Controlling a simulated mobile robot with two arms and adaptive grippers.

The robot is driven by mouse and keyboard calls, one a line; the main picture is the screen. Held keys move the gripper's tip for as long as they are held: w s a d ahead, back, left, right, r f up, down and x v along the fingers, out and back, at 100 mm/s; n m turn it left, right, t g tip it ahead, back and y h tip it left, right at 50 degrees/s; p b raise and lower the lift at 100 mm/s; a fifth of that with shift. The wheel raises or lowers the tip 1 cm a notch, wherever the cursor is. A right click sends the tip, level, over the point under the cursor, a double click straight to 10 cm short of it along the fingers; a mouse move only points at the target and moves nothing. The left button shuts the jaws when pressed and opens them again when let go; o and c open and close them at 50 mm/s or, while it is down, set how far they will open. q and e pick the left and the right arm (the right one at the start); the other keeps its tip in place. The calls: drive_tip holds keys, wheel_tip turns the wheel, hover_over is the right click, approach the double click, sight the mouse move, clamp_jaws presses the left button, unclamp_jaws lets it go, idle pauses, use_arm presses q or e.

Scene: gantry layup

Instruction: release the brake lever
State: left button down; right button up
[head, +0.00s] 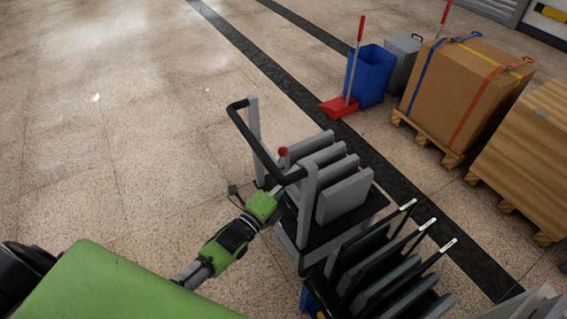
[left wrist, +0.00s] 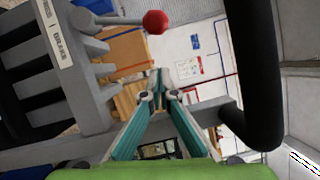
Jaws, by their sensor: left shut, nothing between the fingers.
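The brake lever (head: 283,152) is a short grey lever with a red ball knob, on the cart beside its black handle bar. In the left wrist view the lever's red knob (left wrist: 155,21) shows at the top, its grey shaft running left to a grey block. My left gripper (head: 280,187) is close to the lever, just below it in the head view. In the left wrist view the teal fingers of the left gripper (left wrist: 159,88) meet at their tips, shut and empty, apart from the knob. My right gripper is in neither view.
The cart's handle bar (head: 262,150) curves close to my left gripper and also fills the right of the wrist view (left wrist: 256,75). Grey slabs (head: 345,195) stand on the cart. A blue bin (head: 370,75) and strapped carton (head: 462,88) stand behind. The floor at left is clear.

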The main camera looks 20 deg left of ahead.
sight(280, 151)
use_arm(q)
drive_tip(key=shift+w+a+r, duration=0.2)
drive_tip(key=shift+w+a, duration=0.3)
drive_tip(key=shift+a, duration=0.35)
drive_tip(key=shift+w+a+r, duration=0.2)
drive_tip(key=shift+w+a, duration=0.25)
drive_tip(key=shift+a, duration=0.4)
drive_tip(key=p, duration=0.1)
drive_tip(key=w+a+r+n+p, duration=0.1)
drive_tip(key=shift+a+r+p, duration=0.2)
drive_tip(key=shift+r+p, duration=0.1)
drive_tip(key=shift+p, duration=0.05)
drive_tip(key=shift+w+a+r, duration=0.15)
drive_tip(key=shift+w+a, duration=0.35)
drive_tip(key=shift+a, duration=0.1)
drive_tip(key=shift+s, duration=0.1)
drive_tip(key=r+v, duration=0.1)
drive_tip(key=v, duration=1.1)
drive_tip(key=shift+f, duration=0.2)
drive_tip(key=shift+d+f, duration=0.1)
